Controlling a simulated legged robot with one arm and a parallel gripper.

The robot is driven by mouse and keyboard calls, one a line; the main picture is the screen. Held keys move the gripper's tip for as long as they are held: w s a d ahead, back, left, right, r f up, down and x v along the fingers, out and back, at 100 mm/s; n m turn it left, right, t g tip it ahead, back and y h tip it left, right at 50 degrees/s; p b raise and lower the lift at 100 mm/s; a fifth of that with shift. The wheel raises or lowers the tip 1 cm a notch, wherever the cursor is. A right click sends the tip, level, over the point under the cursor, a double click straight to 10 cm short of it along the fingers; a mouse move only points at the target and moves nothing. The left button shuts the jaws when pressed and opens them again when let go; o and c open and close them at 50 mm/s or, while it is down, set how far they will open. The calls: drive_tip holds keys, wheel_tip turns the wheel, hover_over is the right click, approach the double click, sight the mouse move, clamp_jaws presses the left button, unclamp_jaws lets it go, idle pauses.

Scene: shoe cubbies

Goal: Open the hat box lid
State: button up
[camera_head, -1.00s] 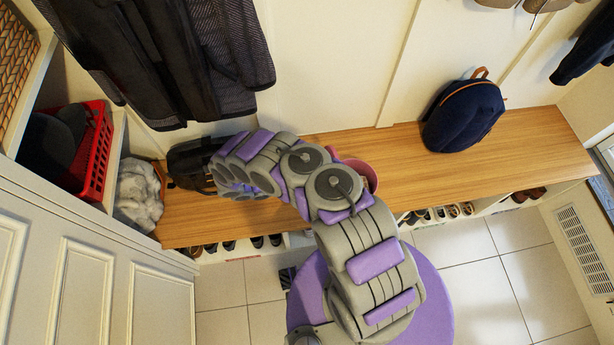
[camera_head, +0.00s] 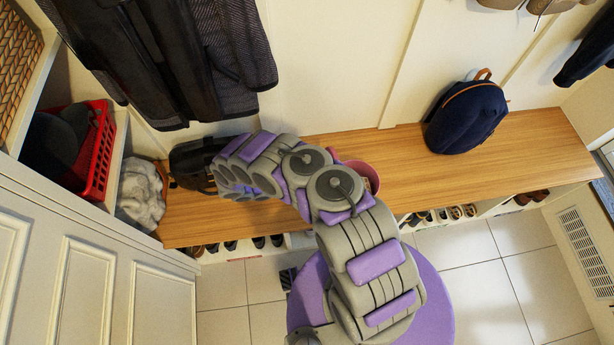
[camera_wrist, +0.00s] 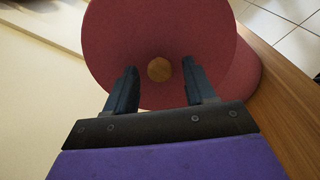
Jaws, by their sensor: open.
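The hat box is pinkish red and stands on the wooden bench; in the head view its lid (camera_head: 369,177) shows only in part behind my arm. In the wrist view the round lid (camera_wrist: 110,35) fills the upper middle, with a round wooden knob (camera_wrist: 159,69) at its centre. Part of the box body (camera_wrist: 246,72) shows to the right of the lid. My gripper (camera_wrist: 160,75) is open, its two dark fingers on either side of the knob in the picture. I cannot tell whether they touch it. In the head view my arm hides the gripper.
The wooden bench (camera_head: 420,180) runs along the wall. A navy backpack (camera_head: 467,117) stands on its right part, and a dark bag (camera_head: 192,165) on its left. Dark coats (camera_head: 190,60) hang above the left end. Shoes (camera_head: 440,215) sit beneath. The bench between box and backpack is clear.

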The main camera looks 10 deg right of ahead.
drive_tip(key=a+r+p, duration=0.1)
drive_tip(key=a, duration=1.6)
drive_tip(key=shift+w+a+r, duration=0.15)
drive_tip(key=shift+a, duration=0.05)
idle(0.6)
